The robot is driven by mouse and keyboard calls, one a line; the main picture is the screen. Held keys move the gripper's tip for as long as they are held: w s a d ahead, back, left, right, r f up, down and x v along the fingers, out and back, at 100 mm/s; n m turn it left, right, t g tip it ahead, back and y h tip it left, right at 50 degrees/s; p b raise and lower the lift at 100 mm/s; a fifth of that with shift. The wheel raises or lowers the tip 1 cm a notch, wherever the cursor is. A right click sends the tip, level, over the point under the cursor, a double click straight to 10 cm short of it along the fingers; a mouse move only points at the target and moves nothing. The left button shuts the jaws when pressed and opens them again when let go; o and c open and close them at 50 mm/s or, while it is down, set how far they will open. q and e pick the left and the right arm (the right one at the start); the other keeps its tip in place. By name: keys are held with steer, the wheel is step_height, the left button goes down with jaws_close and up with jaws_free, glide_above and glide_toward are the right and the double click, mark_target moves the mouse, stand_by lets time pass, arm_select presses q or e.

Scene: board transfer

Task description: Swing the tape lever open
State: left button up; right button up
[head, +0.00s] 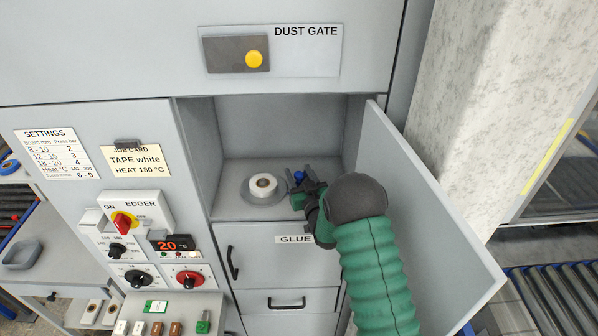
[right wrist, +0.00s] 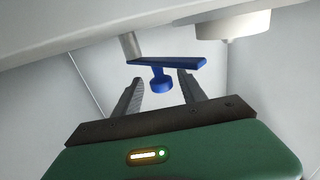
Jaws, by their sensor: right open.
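The tape lever (right wrist: 172,72) is a blue bar with a round blue knob, on a grey post in the right wrist view. In the head view a small blue part of it (head: 298,177) shows inside the open compartment. My right gripper (head: 306,188) reaches into this compartment, right of the white tape roll (head: 263,185). In the right wrist view my right gripper (right wrist: 160,82) is open, and the knob appears between its two fingers. I cannot tell whether a finger touches the knob. My left gripper is not in view.
The compartment door (head: 440,210) stands open on the right, close to my right arm. The glue drawer (head: 280,255) is below the compartment. The edger control panel (head: 140,240) is at the left, the dust gate panel (head: 272,50) above.

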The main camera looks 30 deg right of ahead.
steer(key=shift+a, duration=0.15)
steer(key=c, duration=0.7)
jaws_close()
stand_by(0.5)
